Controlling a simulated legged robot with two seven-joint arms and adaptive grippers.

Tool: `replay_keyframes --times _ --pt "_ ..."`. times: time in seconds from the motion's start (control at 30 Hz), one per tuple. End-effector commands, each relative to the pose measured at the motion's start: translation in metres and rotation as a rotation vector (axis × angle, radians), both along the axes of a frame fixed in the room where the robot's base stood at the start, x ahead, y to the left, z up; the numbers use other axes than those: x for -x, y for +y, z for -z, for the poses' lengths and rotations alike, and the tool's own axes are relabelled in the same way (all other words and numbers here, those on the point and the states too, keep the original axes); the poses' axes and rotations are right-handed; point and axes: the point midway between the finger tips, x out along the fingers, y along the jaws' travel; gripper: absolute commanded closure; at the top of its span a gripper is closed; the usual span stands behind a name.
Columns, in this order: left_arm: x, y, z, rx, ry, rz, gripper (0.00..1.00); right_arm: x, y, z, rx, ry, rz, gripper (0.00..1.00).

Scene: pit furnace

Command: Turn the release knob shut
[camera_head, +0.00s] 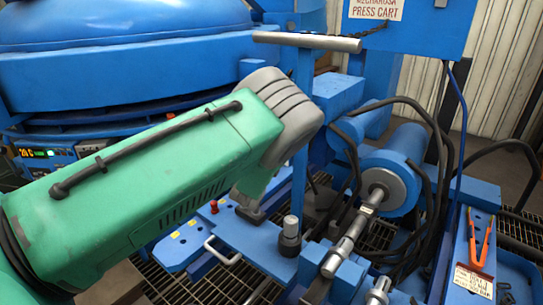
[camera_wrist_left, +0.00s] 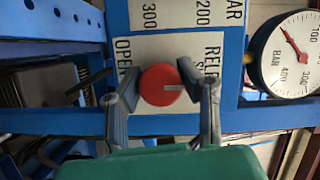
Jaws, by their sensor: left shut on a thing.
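The red release knob (camera_wrist_left: 160,85) shows in the left wrist view, round, with a pale pointer line running from its middle to the right. It sits on a white plate (camera_wrist_left: 160,122) with printed "OPEN" on its left and partly hidden "RELE…" and "S…" lettering on its right. My left gripper (camera_wrist_left: 160,74) has one finger on either side of the knob and is shut on it. The knob cannot be made out there. My right gripper is in neither view.
A pressure gauge (camera_wrist_left: 288,55) with a red needle is right of the knob. In the head view, a blue cylinder (camera_head: 390,180) with black hoses, a T-handled post (camera_head: 306,42) and orange-handled pliers (camera_head: 480,238) on a blue tray stand right of my arm.

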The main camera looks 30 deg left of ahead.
Motion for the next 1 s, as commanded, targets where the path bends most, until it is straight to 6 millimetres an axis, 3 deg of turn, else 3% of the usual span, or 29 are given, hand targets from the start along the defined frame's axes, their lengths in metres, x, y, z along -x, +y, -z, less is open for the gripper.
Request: replay_keyframes --times 0.03,0.33,0.37,0.4,0.77,1.0 --pt "0.003 -0.002 0.007 0.0 0.015 0.001 0.98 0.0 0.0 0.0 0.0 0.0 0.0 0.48" --pt "0.003 -0.002 0.008 0.0 0.018 0.002 0.98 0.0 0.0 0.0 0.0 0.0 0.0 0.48" --pt "0.003 -0.003 0.009 0.001 0.017 0.002 0.62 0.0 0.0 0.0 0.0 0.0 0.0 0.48" --pt "0.003 -0.003 0.009 0.001 0.017 0.003 0.48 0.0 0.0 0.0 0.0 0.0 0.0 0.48" --pt "0.003 -0.002 0.004 -0.001 0.008 0.001 0.47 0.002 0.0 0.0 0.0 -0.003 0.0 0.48" --pt "0.036 -0.013 0.003 -0.002 0.01 0.001 0.47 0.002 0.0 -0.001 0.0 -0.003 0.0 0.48"
